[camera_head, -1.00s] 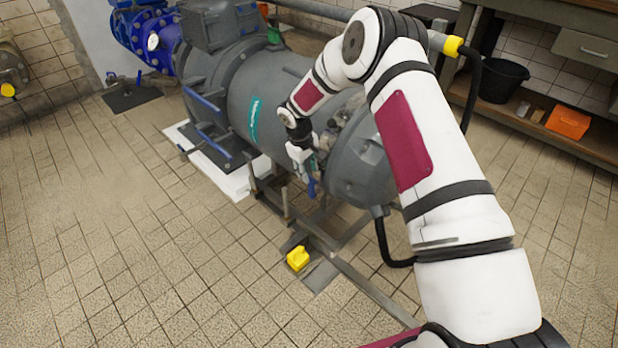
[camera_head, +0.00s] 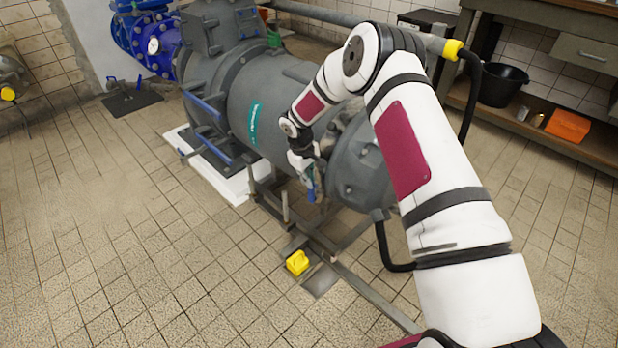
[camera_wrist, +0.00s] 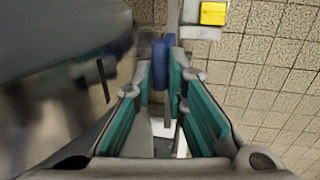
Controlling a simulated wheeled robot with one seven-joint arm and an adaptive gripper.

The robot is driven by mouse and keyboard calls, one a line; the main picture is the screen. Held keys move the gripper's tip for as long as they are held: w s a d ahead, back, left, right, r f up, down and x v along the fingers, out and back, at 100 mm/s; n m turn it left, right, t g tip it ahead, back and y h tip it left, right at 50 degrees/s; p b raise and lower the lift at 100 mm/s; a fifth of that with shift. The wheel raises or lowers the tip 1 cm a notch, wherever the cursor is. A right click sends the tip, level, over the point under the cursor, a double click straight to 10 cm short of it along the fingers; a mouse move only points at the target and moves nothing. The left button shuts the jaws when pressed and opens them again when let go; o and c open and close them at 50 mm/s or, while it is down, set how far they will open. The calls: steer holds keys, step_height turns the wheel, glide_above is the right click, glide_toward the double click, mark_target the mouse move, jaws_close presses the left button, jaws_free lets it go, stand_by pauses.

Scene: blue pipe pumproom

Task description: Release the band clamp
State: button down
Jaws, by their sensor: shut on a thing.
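In the head view, my gripper (camera_head: 309,177) is at the side of the large grey motor (camera_head: 272,112), near its rounded end section. A short blue handle (camera_head: 319,185) shows at my fingertips. In the wrist view, my gripper (camera_wrist: 163,82) has its teal-padded fingers on either side of the blue handle (camera_wrist: 159,58), shut on it near the tips. The handle looks like the band clamp's lever, but the band itself cannot be made out. My arm covers part of the motor's end, and the grey body beside the fingers is blurred in the wrist view.
A yellow block (camera_head: 297,262) sits on the low metal frame below; it also shows in the wrist view (camera_wrist: 213,13). A black bucket (camera_head: 503,85) and an orange box (camera_head: 567,126) stand on the shelf at right. The tiled floor at front left is clear.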

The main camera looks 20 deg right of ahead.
steer(key=shift+a, duration=0.15)
steer(key=s+a+f+b, duration=0.1)
steer(key=s+a+f, duration=0.2)
steer(key=a, duration=0.3)
steer(key=shift+s+f+b, duration=0.2)
steer(key=shift+s+b, duration=0.05)
steer(key=shift+b, duration=0.05)
steer(key=c, duration=1.6)
jaws_free()
steer(key=shift+d+r, duration=0.1)
steer(key=shift+r, duration=0.05)
steer(key=shift+r, duration=0.1)
steer(key=v, duration=1.1)
steer(key=shift+r, duration=0.4)
